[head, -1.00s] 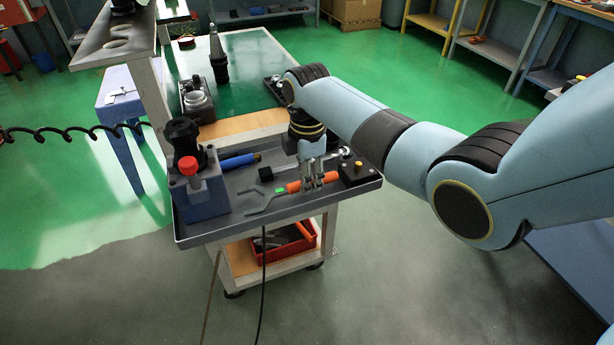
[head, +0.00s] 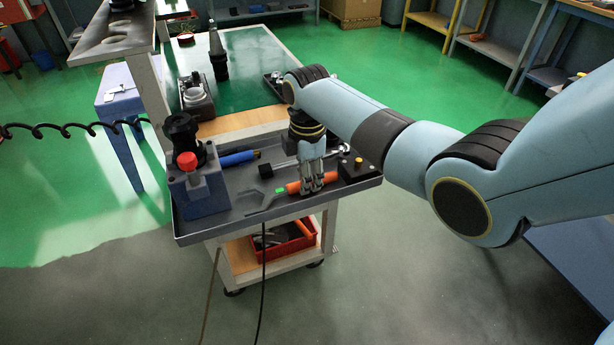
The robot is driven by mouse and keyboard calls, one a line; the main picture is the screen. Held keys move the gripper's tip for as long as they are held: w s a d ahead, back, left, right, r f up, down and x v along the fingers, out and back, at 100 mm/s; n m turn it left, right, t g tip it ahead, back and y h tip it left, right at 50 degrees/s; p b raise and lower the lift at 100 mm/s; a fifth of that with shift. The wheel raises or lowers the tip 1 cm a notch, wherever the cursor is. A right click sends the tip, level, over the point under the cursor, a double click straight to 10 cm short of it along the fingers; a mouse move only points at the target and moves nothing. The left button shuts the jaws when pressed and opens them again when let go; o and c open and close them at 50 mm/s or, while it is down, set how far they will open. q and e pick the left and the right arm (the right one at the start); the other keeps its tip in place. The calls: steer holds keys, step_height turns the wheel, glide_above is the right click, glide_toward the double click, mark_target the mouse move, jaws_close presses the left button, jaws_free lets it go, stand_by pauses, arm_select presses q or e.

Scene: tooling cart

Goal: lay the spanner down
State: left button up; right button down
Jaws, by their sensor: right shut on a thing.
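The spanner (head: 265,199) has a grey open-ended head and an orange handle with a green patch. It lies roughly level at the front of the cart's grey top tray (head: 222,231), head to the left. My right gripper (head: 312,190) points down from above and is shut on the orange handle. The spanner is at or just above the tray floor; I cannot tell whether it touches. The fingers hide part of the handle. My left gripper is not in view.
A blue block with a red knob (head: 187,162) and a black top fills the tray's left end.

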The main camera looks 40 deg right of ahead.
steer(key=c, duration=1)
jaws_free()
steer(key=shift+c, duration=0.2)
steer(key=shift+r, duration=0.1)
